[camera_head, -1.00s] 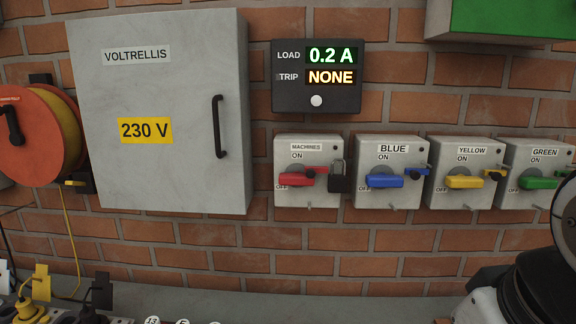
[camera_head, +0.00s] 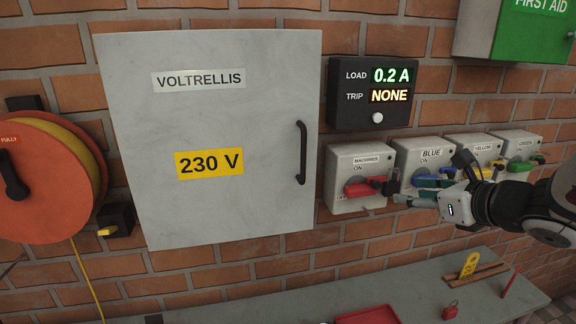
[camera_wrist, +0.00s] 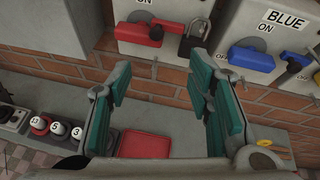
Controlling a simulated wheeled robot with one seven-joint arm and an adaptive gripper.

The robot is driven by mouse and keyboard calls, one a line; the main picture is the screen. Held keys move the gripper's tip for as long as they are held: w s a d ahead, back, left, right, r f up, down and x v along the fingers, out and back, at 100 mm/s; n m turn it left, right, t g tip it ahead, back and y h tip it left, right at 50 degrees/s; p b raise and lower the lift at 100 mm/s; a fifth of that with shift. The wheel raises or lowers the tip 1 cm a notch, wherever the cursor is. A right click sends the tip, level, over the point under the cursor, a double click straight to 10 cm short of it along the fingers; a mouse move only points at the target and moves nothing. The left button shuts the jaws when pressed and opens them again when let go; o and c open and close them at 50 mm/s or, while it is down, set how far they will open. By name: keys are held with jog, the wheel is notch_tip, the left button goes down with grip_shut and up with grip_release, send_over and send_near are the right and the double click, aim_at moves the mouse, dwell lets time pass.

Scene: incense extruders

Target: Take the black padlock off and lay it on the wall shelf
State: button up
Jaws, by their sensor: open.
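The black padlock (camera_wrist: 194,42) hangs at the red handle of the MACHINES switch (camera_wrist: 140,32), its grey shackle showing in the wrist view. In the head view the padlock (camera_head: 393,182) is small and partly hidden by my gripper. My gripper (camera_head: 412,192) is open and empty in front of the switches. In the wrist view its two green-padded fingers (camera_wrist: 160,82) point toward the wall, apart from the padlock, which is ahead of the right finger. A grey wall shelf (camera_head: 260,309) runs along the wall below the switches.
On the shelf are a red tray (camera_head: 368,315), a small red padlock (camera_head: 450,311) and a yellow tag (camera_head: 469,265) in a wooden holder. The blue switch (camera_wrist: 252,58) is close to the right of the padlock. A grey cabinet (camera_head: 220,130) stands out at left.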

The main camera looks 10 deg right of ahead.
aim_at(395, 184)
jog(key=d+m+h, duration=0.2)
jog(key=d+m, duration=0.1)
jog(key=d, duration=0.1)
jog(key=shift+t, duration=0.3)
jog(key=x, duration=1.3)
jog(key=shift+a+f, duration=0.15)
jog(key=shift+f, duration=0.05)
jog(key=c, duration=1)
jog(key=shift+r, duration=0.3)
jog(key=shift+s, duration=0.1)
jog(key=shift+s+r+p, duration=0.2)
jog(key=shift+s+p, duration=0.25)
jog(key=shift+s, duration=2.55)
